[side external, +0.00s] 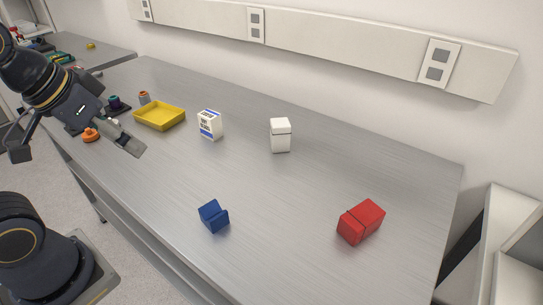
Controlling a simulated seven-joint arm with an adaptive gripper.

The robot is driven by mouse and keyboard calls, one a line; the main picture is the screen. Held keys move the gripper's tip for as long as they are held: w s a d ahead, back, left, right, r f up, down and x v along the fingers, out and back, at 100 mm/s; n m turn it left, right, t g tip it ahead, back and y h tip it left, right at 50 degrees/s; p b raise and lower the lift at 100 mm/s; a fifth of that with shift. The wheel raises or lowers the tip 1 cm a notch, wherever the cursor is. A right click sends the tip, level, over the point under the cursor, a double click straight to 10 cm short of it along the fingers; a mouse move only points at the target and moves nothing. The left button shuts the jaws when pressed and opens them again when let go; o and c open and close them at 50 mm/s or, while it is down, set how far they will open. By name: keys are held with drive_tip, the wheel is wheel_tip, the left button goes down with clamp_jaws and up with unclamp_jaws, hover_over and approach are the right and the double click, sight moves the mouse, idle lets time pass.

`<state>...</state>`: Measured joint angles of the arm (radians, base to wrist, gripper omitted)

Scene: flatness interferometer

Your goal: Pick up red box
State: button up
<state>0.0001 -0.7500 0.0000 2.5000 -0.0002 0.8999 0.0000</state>
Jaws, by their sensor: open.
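The red box (361,222) lies on the grey metal table near its right end, towards the front edge. A seam or lid line crosses it. My gripper (132,147) is at the left of the view, above the table's left part. It is open, with nothing seen between its fingers, and far from the red box. The gap between the fingers is hard to see from this angle.
A blue box (213,216) lies near the front edge. A white box (280,135) and a white-and-blue carton (209,124) stand farther back. A yellow tray (159,116) and an orange knob-like part (91,135) are at left. The table's middle (260,185) is clear.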

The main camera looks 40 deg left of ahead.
drive_tip(key=shift+o, duration=0.3)
drive_tip(key=w+d+r+m+t+h, duration=0.1)
drive_tip(key=w+d+r+t, duration=0.2)
drive_tip(key=w, duration=0.4)
drive_tip(key=w+d+r+t+h, duration=0.1)
drive_tip(key=w+d+r+h, duration=0.1)
drive_tip(key=w+d, duration=0.4)
drive_tip(key=w+d+r+m+t+h, duration=0.1)
drive_tip(key=w+d+r+t, duration=0.15)
drive_tip(key=w, duration=0.55)
drive_tip(key=m+g+y, duration=0.1)
drive_tip(key=m+g, duration=0.1)
drive_tip(key=g, duration=0.2)
approach(363, 215)
drive_tip(key=x, duration=0.7)
drive_tip(key=shift+a, duration=0.35)
drive_tip(key=shift+d+x, duration=0.15)
drive_tip(key=shift+x, duration=1.4)
drive_tip(key=shift+d+x, duration=0.15)
drive_tip(key=shift+x, duration=1.35)
drive_tip(key=shift+r, duration=0.15)
drive_tip(key=c, duration=1.3)
